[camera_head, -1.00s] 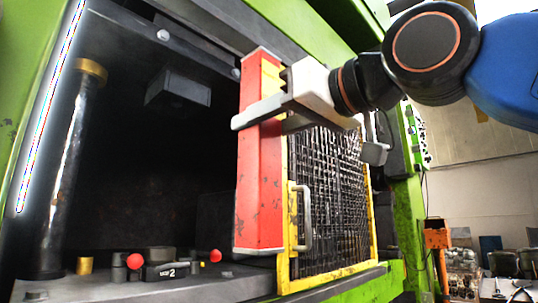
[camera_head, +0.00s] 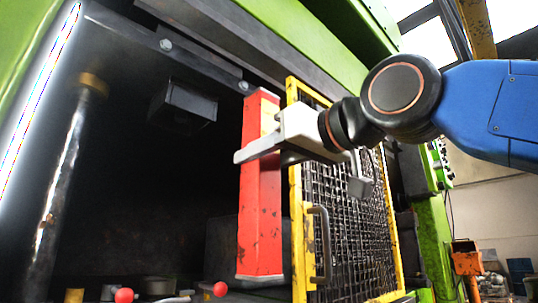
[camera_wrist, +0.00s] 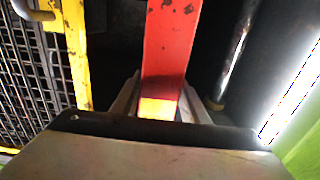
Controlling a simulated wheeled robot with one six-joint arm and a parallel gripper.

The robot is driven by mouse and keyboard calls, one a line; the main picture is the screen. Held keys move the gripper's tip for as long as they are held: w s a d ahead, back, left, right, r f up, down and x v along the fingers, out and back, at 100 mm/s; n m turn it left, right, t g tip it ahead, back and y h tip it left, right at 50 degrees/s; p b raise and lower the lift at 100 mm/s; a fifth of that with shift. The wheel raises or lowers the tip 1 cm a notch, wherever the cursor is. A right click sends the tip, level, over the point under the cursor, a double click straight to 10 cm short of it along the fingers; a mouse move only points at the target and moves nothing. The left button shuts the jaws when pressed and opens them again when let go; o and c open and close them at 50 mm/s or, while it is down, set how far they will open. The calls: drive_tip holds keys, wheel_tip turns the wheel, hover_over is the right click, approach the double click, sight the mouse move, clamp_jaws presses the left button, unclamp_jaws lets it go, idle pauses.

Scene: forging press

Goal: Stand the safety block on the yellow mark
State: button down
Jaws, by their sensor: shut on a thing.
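The safety block is a long red bar (camera_head: 260,215) with worn paint and a yellow patch near its top. It hangs upright at the press opening, just left of the mesh guard. My gripper (camera_head: 262,145) is shut on its upper part, one light finger crossing its front. In the wrist view the red block (camera_wrist: 170,45) runs away between the two fingers (camera_wrist: 158,100), its yellow patch close to the gripper. The block's lower end shows in the head view, but whether it touches anything is unclear. I cannot make out the yellow mark on the bed.
A yellow-framed mesh guard (camera_head: 345,215) with a grey handle (camera_head: 322,245) stands close right of the block. A shiny column (camera_head: 55,190) is at the left. Red knobs (camera_head: 124,295) show low in front. The dark press opening (camera_head: 150,215) left of the block looks free.

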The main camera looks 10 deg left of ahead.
drive_tip(key=w+a+f, duration=0.3)
drive_tip(key=w+a, duration=0.7)
drive_tip(key=w, duration=0.2)
drive_tip(key=w+a+f, duration=0.3)
drive_tip(key=w+a, duration=0.8)
drive_tip(key=shift+w+f, duration=0.15)
drive_tip(key=shift+w, duration=0.25)
idle(2.0)
drive_tip(key=shift+s, duration=0.1)
idle(0.6)
drive_tip(key=shift+f, duration=0.3)
idle(0.6)
drive_tip(key=c, duration=1)
unclamp_jaws()
drive_tip(key=shift+f, duration=0.1)
drive_tip(key=shift+f, duration=0.1)
